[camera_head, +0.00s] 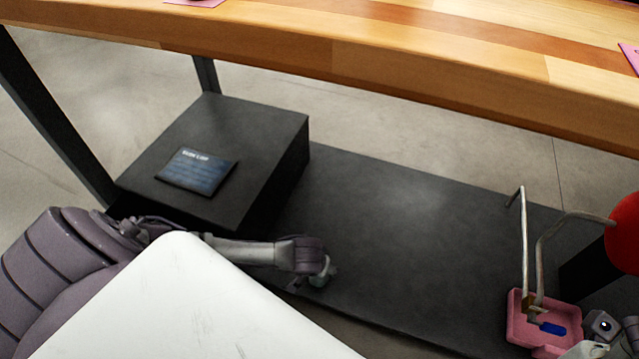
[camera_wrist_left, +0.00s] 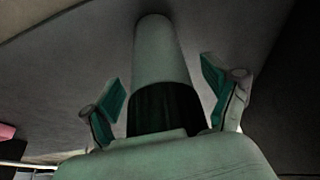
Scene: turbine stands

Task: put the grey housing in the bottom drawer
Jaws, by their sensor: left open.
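In the left wrist view my left gripper (camera_wrist_left: 165,95) is open, with a finger on each side. A pale grey cylinder with a dark lower part (camera_wrist_left: 162,60) lies between the fingers, with gaps on both sides. I cannot tell whether it is the grey housing. In the head view my left gripper (camera_head: 322,274) is low at the near edge of the black shelf, partly hidden by its own wrist. My right gripper (camera_head: 600,335) is partly visible at the bottom right corner, beside the pink tray; its fingers are unclear. No bottom drawer can be made out.
A black box (camera_head: 285,165) with a dark blue booklet (camera_head: 197,171) stands on the left of the black shelf (camera_head: 400,220). A pink tray (camera_head: 515,325) with a blue piece (camera_head: 553,329) and bent metal rods stands at right. The wooden tabletop (camera_head: 300,55) is above.

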